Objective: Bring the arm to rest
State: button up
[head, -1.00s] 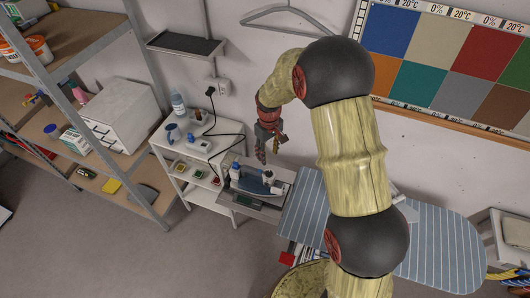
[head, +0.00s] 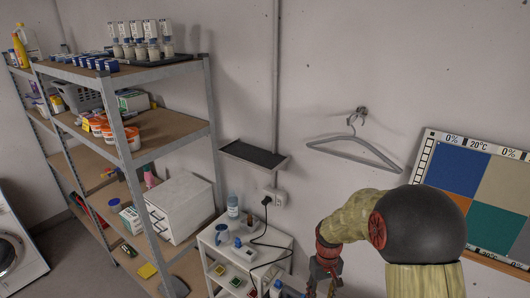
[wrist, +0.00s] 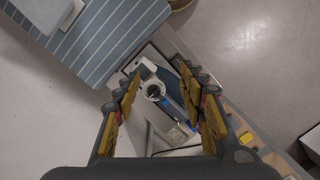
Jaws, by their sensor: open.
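My gripper (head: 325,284) hangs at the lower edge of the head view, beside the small white table and in front of the wall. The ends of its fingers are cut off or hard to see there. In the wrist view my gripper (wrist: 163,100) points down with its two yellow-padded fingers wide apart. Nothing is held between them. A blue-and-white object with a dark round part (wrist: 155,91) lies below, in the gap between the fingers, apart from them. My arm rises at the right of the head view and bends over toward the gripper.
The white table (head: 282,241) carries bottles and a cable. A loaded metal shelf (head: 165,140) stands left. A dark wall shelf (head: 254,155) and a hanger (head: 354,139) are on the wall. The striped ironing board (wrist: 110,35) lies upper left in the wrist view.

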jog(key=s+r+m+t+b, duration=0.1)
jog(key=s+r+t+b, duration=0.1)
jog(key=s+b, duration=0.9)
jog(key=s+r+m+t+b, duration=0.1)
jog(key=s+r+t+b, duration=0.2)
jog(key=s+b, duration=0.9)
jog(key=shift+r+t, duration=0.2)
jog(key=shift+t, duration=0.8)
jog(key=shift+s, duration=0.1)
